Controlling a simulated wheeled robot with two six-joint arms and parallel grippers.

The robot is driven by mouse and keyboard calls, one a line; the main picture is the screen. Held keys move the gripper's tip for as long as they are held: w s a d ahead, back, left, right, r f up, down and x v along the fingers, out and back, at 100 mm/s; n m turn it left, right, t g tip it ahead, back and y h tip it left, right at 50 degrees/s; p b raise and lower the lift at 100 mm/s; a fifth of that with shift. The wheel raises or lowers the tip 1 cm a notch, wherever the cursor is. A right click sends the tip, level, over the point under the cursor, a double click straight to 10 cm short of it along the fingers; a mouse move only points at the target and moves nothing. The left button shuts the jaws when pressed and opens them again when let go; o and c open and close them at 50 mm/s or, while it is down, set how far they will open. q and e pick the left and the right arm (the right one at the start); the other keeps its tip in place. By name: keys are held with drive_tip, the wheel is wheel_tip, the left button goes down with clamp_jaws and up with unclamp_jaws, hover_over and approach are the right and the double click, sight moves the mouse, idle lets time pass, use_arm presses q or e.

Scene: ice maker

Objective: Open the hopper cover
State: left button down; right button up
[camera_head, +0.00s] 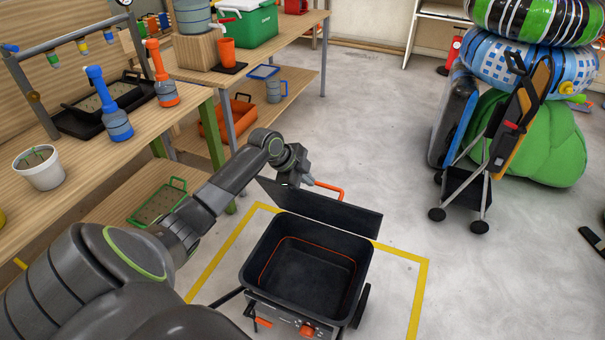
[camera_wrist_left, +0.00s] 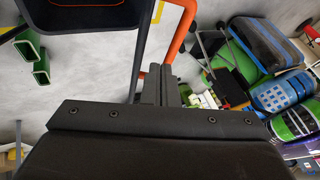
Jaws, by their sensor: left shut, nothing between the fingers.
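The black hopper (camera_head: 300,275) stands on the floor and its inside is in full view. Its flat dark cover (camera_head: 335,214) is raised along the hopper's far edge, clear of the opening. My left gripper (camera_head: 307,182) is shut and empty, behind the cover's upper left part; whether it touches the cover is unclear. In the left wrist view, the closed fingers (camera_wrist_left: 162,85) are beside a thin dark strip (camera_wrist_left: 139,50) that looks like the cover seen edge-on. The hopper (camera_wrist_left: 80,14) shows at upper left there. My right gripper is not in view.
An orange handle bar (camera_head: 330,188) is close to my left gripper. Wooden workbenches (camera_head: 95,165) with bottles and pots stand left. A folded cart (camera_head: 490,150) and inflatable rings (camera_head: 515,60) stand right. The floor between is clear, with yellow tape (camera_head: 420,290) around the hopper.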

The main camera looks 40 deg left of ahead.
sight(323, 204)
use_arm(q)
drive_tip(key=shift+x, duration=2.2)
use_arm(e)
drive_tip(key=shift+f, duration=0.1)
